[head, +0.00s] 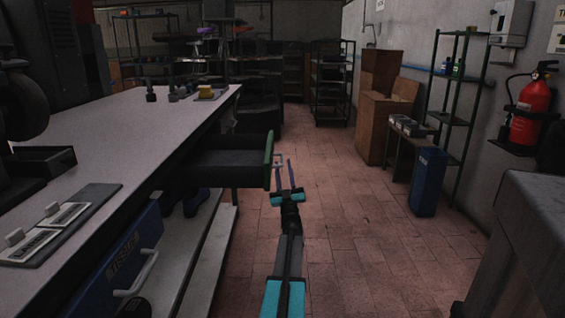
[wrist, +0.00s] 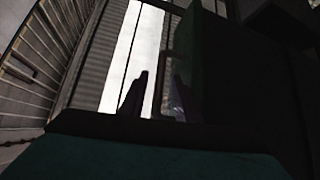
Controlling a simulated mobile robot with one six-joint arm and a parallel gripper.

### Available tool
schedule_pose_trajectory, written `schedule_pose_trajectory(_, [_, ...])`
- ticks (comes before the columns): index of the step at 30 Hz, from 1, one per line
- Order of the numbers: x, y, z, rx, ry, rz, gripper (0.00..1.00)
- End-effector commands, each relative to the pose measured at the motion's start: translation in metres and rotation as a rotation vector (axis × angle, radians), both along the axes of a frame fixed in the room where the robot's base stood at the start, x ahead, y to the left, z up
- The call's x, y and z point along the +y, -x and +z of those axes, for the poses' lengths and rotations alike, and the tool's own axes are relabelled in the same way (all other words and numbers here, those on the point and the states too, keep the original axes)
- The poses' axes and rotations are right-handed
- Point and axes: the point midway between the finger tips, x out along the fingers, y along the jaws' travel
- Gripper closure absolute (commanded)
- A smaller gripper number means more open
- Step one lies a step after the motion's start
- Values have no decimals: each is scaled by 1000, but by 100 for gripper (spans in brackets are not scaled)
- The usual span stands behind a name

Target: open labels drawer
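A dark drawer (head: 225,165) with a green front (head: 269,160) stands pulled out from under the workbench in the head view. Its front is seen edge-on, so no label is readable. A thin handle (head: 279,158) sticks out from the green front. My gripper (head: 283,165) is at this handle, fingers apart. In the wrist view, the handle (wrist: 168,62) shows between the two separated fingers of my gripper (wrist: 160,78), beside the dark green front (wrist: 200,65). Contact cannot be told.
A blue drawer (head: 125,255) with a pale handle sits under the near end of the white-topped workbench (head: 130,140). A lower shelf (head: 215,255) runs below. A blue bin (head: 428,183) and grey cabinet (head: 530,230) stand right. The tiled floor between is clear.

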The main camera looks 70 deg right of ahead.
Motion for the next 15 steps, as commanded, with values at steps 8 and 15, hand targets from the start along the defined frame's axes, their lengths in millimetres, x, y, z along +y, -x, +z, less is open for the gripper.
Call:
schedule_pose_trajectory(8, [29, 17, -30, 1, -2, 1, 71])
schedule_pose_trajectory(15, [49, 30, -54, -1, 0, 1, 71])
